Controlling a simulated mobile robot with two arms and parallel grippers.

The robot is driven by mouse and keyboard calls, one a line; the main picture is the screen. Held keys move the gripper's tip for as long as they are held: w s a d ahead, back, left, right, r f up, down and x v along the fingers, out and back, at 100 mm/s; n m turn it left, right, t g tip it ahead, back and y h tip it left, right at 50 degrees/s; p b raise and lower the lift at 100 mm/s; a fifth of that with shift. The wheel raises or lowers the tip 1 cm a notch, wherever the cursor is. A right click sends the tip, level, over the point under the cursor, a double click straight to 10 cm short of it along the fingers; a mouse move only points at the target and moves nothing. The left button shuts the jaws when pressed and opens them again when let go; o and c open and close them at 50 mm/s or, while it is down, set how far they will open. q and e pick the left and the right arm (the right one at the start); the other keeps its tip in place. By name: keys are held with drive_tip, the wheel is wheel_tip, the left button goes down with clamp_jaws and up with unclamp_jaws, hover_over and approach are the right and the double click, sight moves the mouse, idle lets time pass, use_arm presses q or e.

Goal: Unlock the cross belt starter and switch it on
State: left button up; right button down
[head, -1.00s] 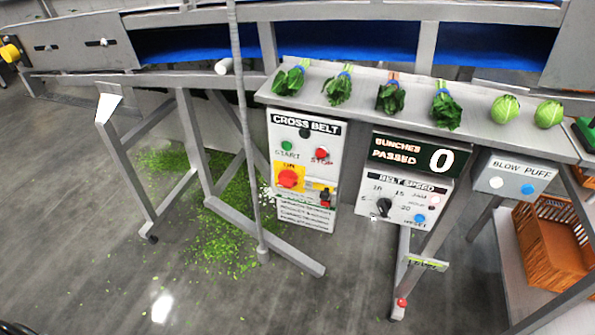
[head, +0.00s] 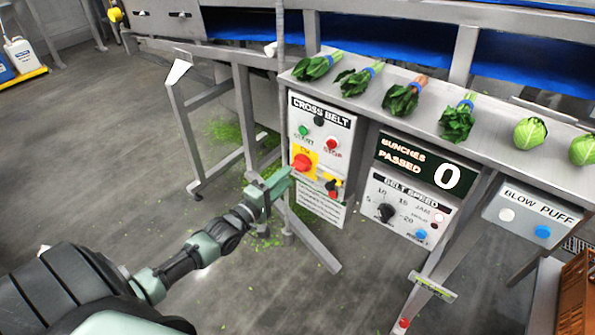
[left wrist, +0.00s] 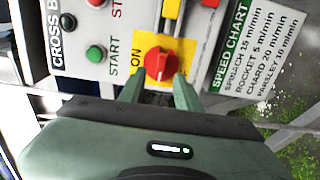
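The cross belt starter box (head: 345,130) is a light panel with a green START button (head: 303,130), a red STOP button (head: 331,143) and a red rotary knob (head: 301,162) on a yellow plate marked ON. Beside the knob is a small yellow, black and red fitting (head: 332,188); whether it is a lock is too small to tell. My left gripper (head: 286,177) is just in front of the panel, below the knob. My right gripper is out of view.
A steel shelf (head: 490,143) with greens bunches runs above the panel. To the right are the BUNCHES PASSED display (head: 385,150), belt speed box (head: 397,183) and BLOW PUFF box (head: 528,232). A speed chart (left wrist: 240,60) adjoins the knob. Steel legs stand below.

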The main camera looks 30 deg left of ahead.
sight(296, 169)
use_arm(q)
drive_tip(key=w, duration=0.4)
drive_tip(key=shift+d, duration=0.2)
drive_tip(key=shift+w, duration=0.45)
drive_tip(key=shift+c, duration=0.2)
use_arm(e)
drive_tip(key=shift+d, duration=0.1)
use_arm(q)
clamp_jaws()
